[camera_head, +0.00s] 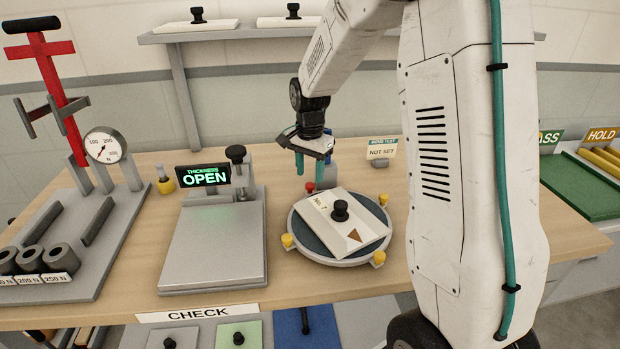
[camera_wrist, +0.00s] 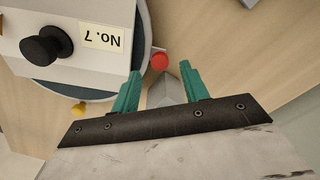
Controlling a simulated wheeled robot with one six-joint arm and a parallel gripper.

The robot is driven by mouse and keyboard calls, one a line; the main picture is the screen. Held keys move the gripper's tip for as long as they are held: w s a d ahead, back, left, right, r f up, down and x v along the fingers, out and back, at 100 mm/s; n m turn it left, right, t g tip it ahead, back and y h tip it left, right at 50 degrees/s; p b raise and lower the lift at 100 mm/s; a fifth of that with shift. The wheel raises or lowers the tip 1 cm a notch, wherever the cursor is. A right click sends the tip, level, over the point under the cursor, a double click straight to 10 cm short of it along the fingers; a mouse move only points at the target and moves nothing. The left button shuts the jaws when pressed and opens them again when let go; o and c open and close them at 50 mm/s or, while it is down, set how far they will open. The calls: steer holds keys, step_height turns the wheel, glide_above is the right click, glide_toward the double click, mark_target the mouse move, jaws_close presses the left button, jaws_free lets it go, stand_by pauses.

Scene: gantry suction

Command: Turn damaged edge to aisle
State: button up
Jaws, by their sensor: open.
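A pale square tile marked "No. 7" (camera_head: 338,224) with a black knob lies on a round turntable (camera_head: 296,249). A brown triangular patch (camera_head: 354,235) marks the tile's near edge, toward the front of the bench. The turntable has yellow knobs around its rim and a red knob (camera_wrist: 160,61) at the far side. My gripper (camera_head: 313,166) is open and empty, above and behind the turntable. In the wrist view, my gripper's teal fingers (camera_wrist: 158,90) are apart, with a grey block between them in the picture and the red knob just beyond. Contact is not seen.
A thickness gauge reading "OPEN" (camera_head: 204,175) stands left of the turntable. A press with a dial (camera_head: 103,146) is at far left. A "NOT SET" sign (camera_head: 381,152) stands behind the turntable. Green and yellow trays (camera_head: 583,186) are at right.

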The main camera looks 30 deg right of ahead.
steer(key=shift+r, duration=2.3)
